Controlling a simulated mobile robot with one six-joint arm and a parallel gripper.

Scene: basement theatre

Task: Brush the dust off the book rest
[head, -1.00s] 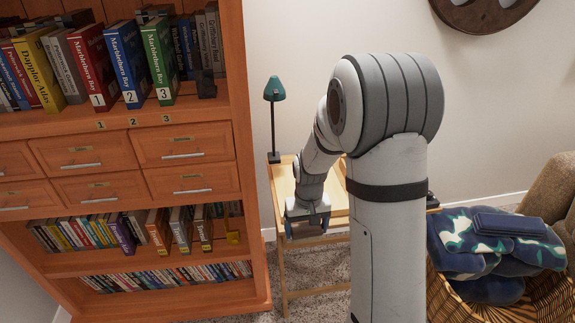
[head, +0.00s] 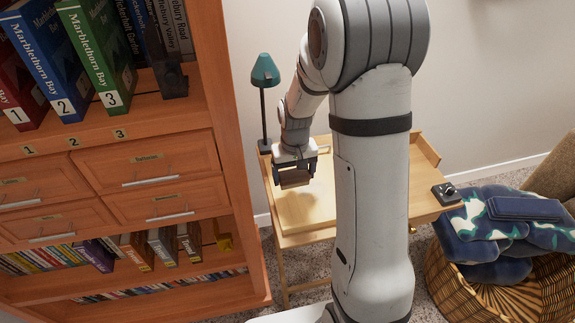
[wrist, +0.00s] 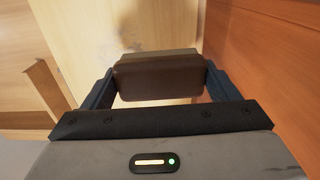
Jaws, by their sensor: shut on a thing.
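My gripper (head: 296,172) is shut on a brown block-shaped thing, probably the brush (wrist: 158,78); its bristles are not clear. The brush also shows in the head view (head: 295,179), held over the left part of a light wooden desk. Below it is a pale wooden board (head: 310,208), which looks like the book rest. In the wrist view, pale wood (wrist: 100,35) lies beyond and under the brush. I cannot tell whether the brush touches it. My arm hides part of the desk.
A green lamp (head: 264,72) stands at the desk's back left. A small dark device (head: 446,192) sits at its right end. The orange bookcase (head: 235,150) stands close on the left. A wicker basket (head: 450,290) with blue cloth (head: 490,245) is at the right.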

